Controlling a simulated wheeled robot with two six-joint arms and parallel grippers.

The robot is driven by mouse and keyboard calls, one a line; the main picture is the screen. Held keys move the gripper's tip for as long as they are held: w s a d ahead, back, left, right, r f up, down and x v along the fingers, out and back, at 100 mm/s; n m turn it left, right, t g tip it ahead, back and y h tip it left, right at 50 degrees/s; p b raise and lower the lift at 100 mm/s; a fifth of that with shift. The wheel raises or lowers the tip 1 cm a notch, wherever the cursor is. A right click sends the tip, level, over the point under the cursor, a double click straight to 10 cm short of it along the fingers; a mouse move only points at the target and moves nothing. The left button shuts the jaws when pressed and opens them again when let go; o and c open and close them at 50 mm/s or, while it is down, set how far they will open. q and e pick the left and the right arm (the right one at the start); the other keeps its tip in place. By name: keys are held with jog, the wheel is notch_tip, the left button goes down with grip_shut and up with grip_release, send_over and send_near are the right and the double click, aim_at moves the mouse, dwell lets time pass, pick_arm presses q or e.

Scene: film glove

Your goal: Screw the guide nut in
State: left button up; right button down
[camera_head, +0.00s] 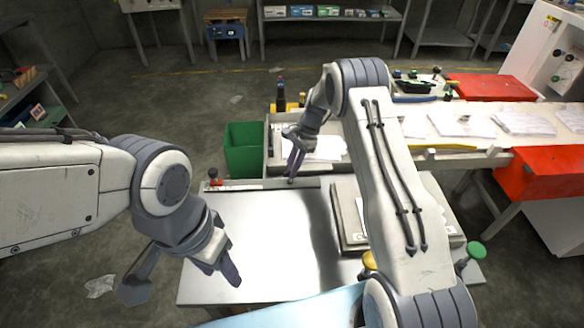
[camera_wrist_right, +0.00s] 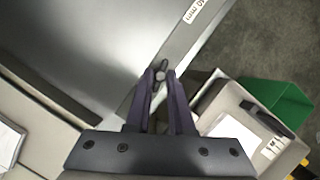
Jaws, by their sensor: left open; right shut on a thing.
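The guide nut (camera_wrist_right: 160,74) is a small grey, round-centred piece with dark wings. It sits between my right gripper's fingertips at the edge strip of the metal table, in the right wrist view. My right gripper (camera_head: 291,178) points down at the table's back edge in the head view and is shut on the nut; its fingertips also show in the right wrist view (camera_wrist_right: 162,75). The nut is too small to make out in the head view, and its thread is hidden.
Behind the edge are a green bin (camera_head: 244,150) and a grey tray with papers (camera_head: 318,150). A grey box (camera_head: 347,215) lies on the table's right. The table's middle is clear.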

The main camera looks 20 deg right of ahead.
jog(key=shift+w+r, duration=0.1)
jog(key=shift+r, duration=0.05)
dwell(0.7)
jog(key=c, duration=0.8)
grip_release()
jog(key=b+v, duration=0.1)
jog(key=v, duration=0.9)
jog(key=shift+r, duration=0.15)
